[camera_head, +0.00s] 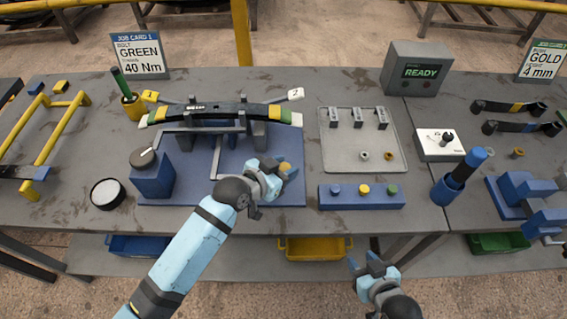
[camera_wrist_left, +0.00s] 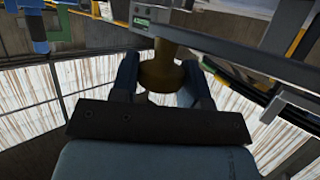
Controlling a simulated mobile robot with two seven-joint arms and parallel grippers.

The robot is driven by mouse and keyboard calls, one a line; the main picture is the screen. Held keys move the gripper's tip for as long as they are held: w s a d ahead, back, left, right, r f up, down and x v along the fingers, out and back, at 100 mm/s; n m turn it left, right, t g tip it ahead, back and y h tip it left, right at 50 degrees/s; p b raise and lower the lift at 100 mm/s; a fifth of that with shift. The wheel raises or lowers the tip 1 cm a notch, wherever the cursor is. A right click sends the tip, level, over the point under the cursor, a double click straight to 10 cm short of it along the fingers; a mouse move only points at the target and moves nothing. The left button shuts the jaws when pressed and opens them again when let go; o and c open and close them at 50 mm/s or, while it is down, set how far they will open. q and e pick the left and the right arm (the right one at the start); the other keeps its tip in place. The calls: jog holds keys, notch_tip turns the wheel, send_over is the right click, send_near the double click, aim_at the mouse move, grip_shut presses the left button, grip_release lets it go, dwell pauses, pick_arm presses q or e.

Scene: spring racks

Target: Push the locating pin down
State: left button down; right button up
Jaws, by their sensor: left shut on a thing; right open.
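A brass-coloured knob, apparently the locating pin (camera_head: 285,166), shows at the right side of the blue fixture plate (camera_head: 290,193). My left gripper (camera_head: 280,173) is shut on it, and its fingers partly hide it. In the left wrist view the brass pin (camera_wrist_left: 160,72) sits between the two fingertips. Its lower end and its height above the plate cannot be made out. A dark leaf spring (camera_head: 225,110) with green, white and yellow bands lies across the fixture behind the gripper. My right gripper (camera_head: 366,264) is open and empty in front of the table edge.
A blue block with a dial (camera_head: 152,175) stands left on the plate. A grey tray (camera_head: 375,150) with brackets and rings and a blue three-button box (camera_head: 361,197) lie to the right. A grey READY box (camera_head: 415,68) stands behind. The table front between is clear.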

pick_arm(q)
jog(key=shift+f, duration=0.9)
jog(key=shift+r, duration=0.15)
jog(key=c, duration=0.7)
grip_release()
jog(key=shift+r, duration=0.1)
jog(key=v, duration=1.3)
jog(key=shift+s+a+r+b, duration=0.2)
jog(key=shift+s+a+b, duration=0.05)
jog(key=shift+b, duration=0.05)
